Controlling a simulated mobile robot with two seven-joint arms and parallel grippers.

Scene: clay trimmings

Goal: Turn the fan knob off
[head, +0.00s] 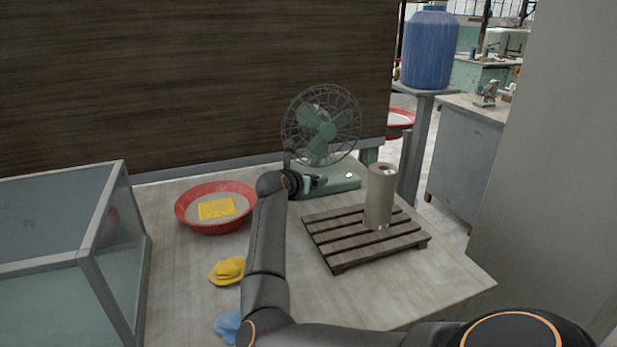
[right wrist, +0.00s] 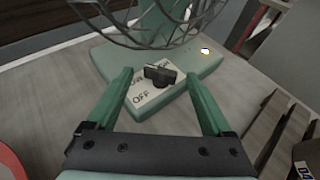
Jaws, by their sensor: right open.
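The green fan (head: 320,125) stands at the back of the table with its wire cage above a green base (head: 345,185). In the right wrist view, the black fan knob (right wrist: 160,75) sits on a pale plate (right wrist: 147,97) marked OFF on the near side, with another label, partly hidden, beside it. I cannot tell which label the knob points to. My right gripper (right wrist: 158,78) is open, its two green fingers on either side of the knob and apart from it. In the head view my right gripper (head: 312,183) is at the fan base. My left gripper is not in view.
A slatted wooden rack (head: 345,250) bearing a tan cylinder (head: 379,190) stands right of the fan base. A red basin (head: 183,212) with a yellow item (head: 216,209), a yellow cloth-like thing (head: 228,270) and a blue one (head: 227,325) lie left of my arm. A glass case (head: 60,270) fills the left.

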